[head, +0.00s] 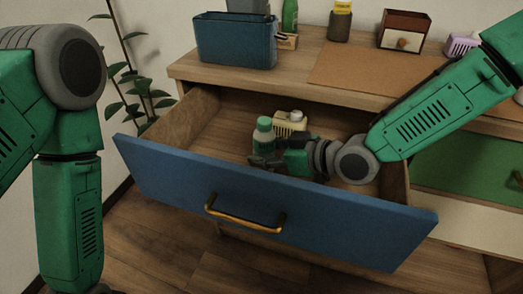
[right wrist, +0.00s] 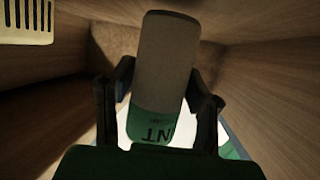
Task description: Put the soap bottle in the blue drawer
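The blue drawer (head: 165,166) is pulled open below the wooden top. A bottle with a pale green cap (head: 264,124), which I take for the soap bottle, is inside it, towards the middle. My right gripper (head: 262,160) is down in the drawer at this bottle. In the right wrist view the bottle (right wrist: 163,60), pale with a green lettered part, stands slightly tilted between the two fingers, whose tips appear to touch its sides. The bottle's base is hidden in the head view. My left arm hangs at the left, its gripper outside the picture.
A cream ribbed container (head: 290,123) is in the drawer just behind the bottle; it also shows in the right wrist view (right wrist: 30,20). A blue bin (head: 235,42), a small brown box (head: 403,30) and other items stand on the top. The drawer's left part is free.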

